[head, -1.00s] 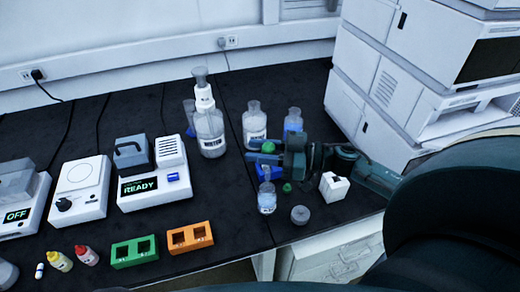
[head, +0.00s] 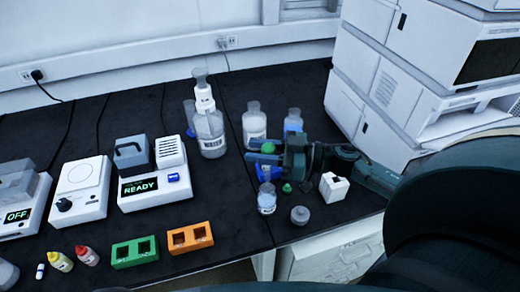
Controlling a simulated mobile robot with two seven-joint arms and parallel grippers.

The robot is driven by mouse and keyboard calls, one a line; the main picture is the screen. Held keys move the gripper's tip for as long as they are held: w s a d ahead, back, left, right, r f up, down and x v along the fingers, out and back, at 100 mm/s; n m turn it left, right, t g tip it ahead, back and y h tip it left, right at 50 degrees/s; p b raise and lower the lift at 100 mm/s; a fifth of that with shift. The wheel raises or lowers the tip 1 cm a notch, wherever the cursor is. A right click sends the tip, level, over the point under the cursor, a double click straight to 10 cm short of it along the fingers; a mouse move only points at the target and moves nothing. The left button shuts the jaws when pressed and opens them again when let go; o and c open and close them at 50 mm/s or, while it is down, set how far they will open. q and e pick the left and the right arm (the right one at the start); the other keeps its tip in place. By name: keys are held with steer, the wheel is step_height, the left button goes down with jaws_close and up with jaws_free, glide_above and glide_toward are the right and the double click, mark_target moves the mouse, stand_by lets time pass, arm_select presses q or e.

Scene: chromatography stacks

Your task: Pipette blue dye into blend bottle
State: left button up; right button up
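My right gripper (head: 262,153) reaches in from the right, its fingers pointing left over the right part of the bench. The fingers are small and overlap blue parts, so I cannot tell whether they hold anything. A blue object (head: 270,173) shows just below them, partly hidden. A small clear bottle (head: 267,202) with pale blue contents and a label stands upright below the gripper. A bottle with blue liquid (head: 293,122) stands behind the gripper, partly covered by it. A labelled clear bottle (head: 254,125) stands to its left. No pipette can be made out clearly. My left gripper is out of view.
A green cap (head: 287,188), a grey round lid (head: 300,215) and a white block (head: 334,187) lie near the gripper. A large water bottle (head: 210,135), a device reading READY (head: 155,185) and green and orange racks (head: 134,252) stand left. White instruments (head: 400,90) rise at right.

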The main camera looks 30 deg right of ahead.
steer(key=shift+r+p, duration=1)
steer(key=shift+r, duration=0.95)
